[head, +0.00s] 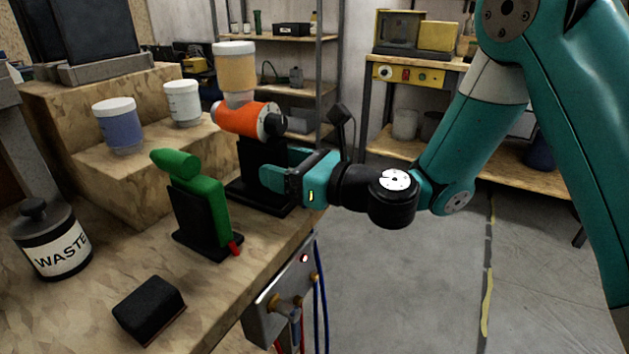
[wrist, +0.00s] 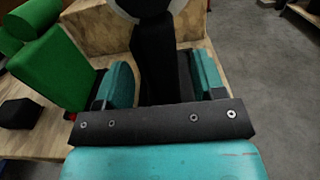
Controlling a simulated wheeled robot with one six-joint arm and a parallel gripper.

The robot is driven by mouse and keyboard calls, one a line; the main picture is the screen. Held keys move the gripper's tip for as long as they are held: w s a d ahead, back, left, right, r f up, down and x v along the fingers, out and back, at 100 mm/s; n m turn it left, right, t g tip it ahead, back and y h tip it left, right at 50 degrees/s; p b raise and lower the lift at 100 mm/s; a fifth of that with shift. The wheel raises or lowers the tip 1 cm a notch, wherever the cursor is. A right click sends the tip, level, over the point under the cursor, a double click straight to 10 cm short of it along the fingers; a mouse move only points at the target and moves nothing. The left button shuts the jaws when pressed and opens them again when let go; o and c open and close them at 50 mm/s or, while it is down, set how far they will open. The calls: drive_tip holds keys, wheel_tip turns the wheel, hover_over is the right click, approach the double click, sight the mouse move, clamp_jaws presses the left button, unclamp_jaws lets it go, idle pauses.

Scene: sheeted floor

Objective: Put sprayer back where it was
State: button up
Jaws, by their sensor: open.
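The sprayer (head: 240,119) has an orange body, a cream cup with a white lid on top and a dark nozzle end. It stands upright over a black stand (head: 247,194) near the bench's right edge. My gripper (head: 284,168) reaches in from the right, below the orange body. In the wrist view my gripper (wrist: 162,78) is open, with one teal finger on each side of a black upright part under the sprayer. A gap shows on both sides. I cannot tell where handle ends and stand begins. The sprayer's orange body is out of the wrist view.
A green tool (head: 205,200) in a black holder stands left of the sprayer. A black block (head: 148,308) and a waste jar (head: 52,238) are on the bench. Blue (head: 119,127) and white (head: 183,103) jars stand on wooden steps. Open floor lies right.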

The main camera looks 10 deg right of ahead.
drive_tip(key=b+v, duration=0.5)
drive_tip(key=v, duration=0.2)
drive_tip(key=s+a+f+n+g+h, duration=0.25)
drive_tip(key=s+n+g, duration=0.85)
drive_tip(key=n, duration=0.9)
drive_tip(key=s+d+f+n+h, duration=0.3)
drive_tip(key=s+d+n+h, duration=0.4)
drive_tip(key=n, duration=0.5)
drive_tip(key=s+d, duration=0.1)
drive_tip(key=s, duration=0.1)
drive_tip(key=shift+s+d+n, duration=0.3)
drive_tip(key=shift+d+n, duration=0.1)
drive_tip(key=shift+r+h, duration=0.1)
drive_tip(key=shift+h, duration=0.15)
wheel_tip(320, 180, up, 23)
drive_tip(key=p, duration=2.2)
drive_tip(key=shift+p, duration=0.4)
